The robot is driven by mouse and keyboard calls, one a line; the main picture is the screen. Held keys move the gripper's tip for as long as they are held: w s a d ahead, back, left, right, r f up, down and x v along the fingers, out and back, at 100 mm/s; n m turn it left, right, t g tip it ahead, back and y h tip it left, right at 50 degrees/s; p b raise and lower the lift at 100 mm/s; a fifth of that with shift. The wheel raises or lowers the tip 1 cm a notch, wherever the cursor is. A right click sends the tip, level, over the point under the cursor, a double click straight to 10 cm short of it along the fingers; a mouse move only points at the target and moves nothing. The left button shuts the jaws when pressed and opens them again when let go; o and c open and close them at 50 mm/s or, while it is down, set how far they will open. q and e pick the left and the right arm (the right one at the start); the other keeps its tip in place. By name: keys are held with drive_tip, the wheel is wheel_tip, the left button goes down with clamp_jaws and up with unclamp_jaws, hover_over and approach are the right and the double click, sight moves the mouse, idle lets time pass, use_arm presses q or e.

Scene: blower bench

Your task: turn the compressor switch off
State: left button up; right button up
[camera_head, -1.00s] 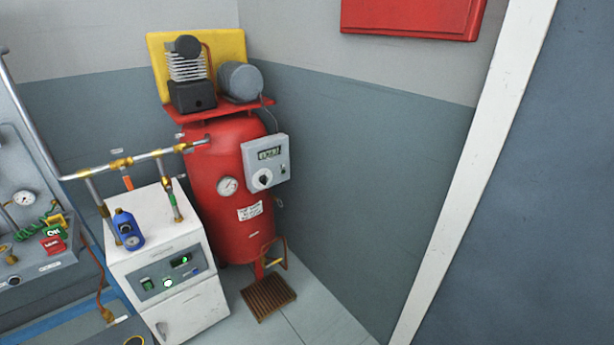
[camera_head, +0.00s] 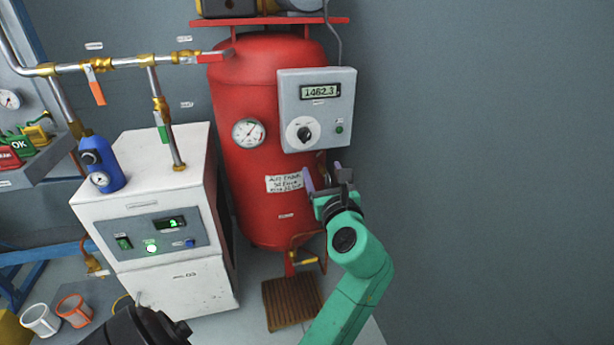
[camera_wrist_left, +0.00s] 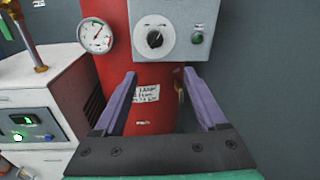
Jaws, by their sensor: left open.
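The compressor's red tank (camera_head: 262,185) stands in the middle of the head view. A grey control box (camera_head: 345,88) on its front has a display reading about 1462.3. The black rotary switch (camera_head: 304,133) sits on a white dial low on the box, with a green button or lamp (camera_head: 339,129) to its right. The switch also shows in the left wrist view (camera_wrist_left: 155,39); its setting is too small to read. My left gripper (camera_head: 322,172) is open and empty, just below the box. In the left wrist view its purple fingers (camera_wrist_left: 159,73) point toward the box, below the switch.
A pressure gauge (camera_head: 249,133) and a paper label (camera_head: 285,183) are on the tank. A white cabinet (camera_head: 190,279) with a blue bottle-like unit (camera_head: 103,165) and pipes (camera_head: 152,82) stands left. The grey wall (camera_head: 470,160) at right leaves open room.

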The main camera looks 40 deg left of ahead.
sight(306, 139)
use_arm(q)
drive_tip(key=x, duration=0.4)
drive_tip(key=r+b+x, duration=0.1)
drive_tip(key=x, duration=0.8)
drive_tip(key=shift+s+a+r, duration=0.15)
drive_tip(key=shift+s+a, duration=0.05)
drive_tip(key=shift+a, duration=0.25)
drive_tip(key=shift+w+a, duration=0.35)
drive_tip(key=shift+a, duration=0.05)
use_arm(e)
drive_tip(key=r, duration=0.5)
drive_tip(key=shift+s+a, duration=0.15)
drive_tip(key=shift+a, duration=0.15)
use_arm(q)
clamp_jaws()
